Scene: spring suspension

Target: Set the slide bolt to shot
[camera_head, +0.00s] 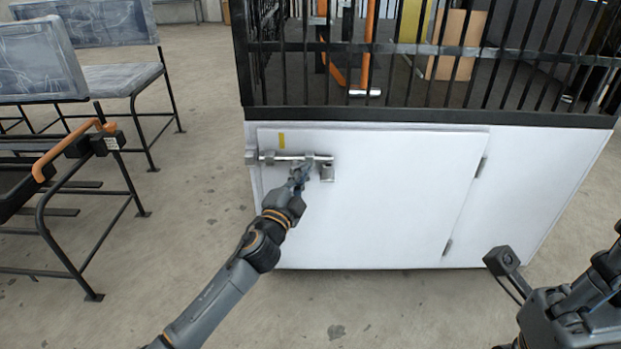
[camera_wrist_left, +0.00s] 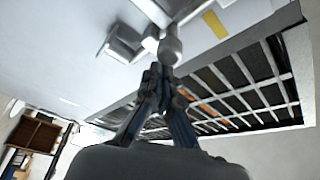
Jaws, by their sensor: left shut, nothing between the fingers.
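The slide bolt (camera_head: 288,157) is a grey metal rod in brackets, mounted across the upper left of a white door (camera_head: 390,190). A small keeper block (camera_head: 251,158) sits on the frame left of the door edge. I cannot tell whether the rod's tip is inside it. My left gripper (camera_head: 302,171) is shut and empty, with its fingertips at the bolt's handle. In the left wrist view, the closed fingertips (camera_wrist_left: 158,73) are just below the rounded handle knob (camera_wrist_left: 170,46), touching or nearly so.
A black barred cage (camera_head: 430,107) tops the white cabinet. A yellow mark (camera_head: 282,141) is above the bolt, and hinges (camera_head: 481,167) are at the door's right. Metal-framed chairs (camera_head: 125,80) stand at left. The floor before the door is clear.

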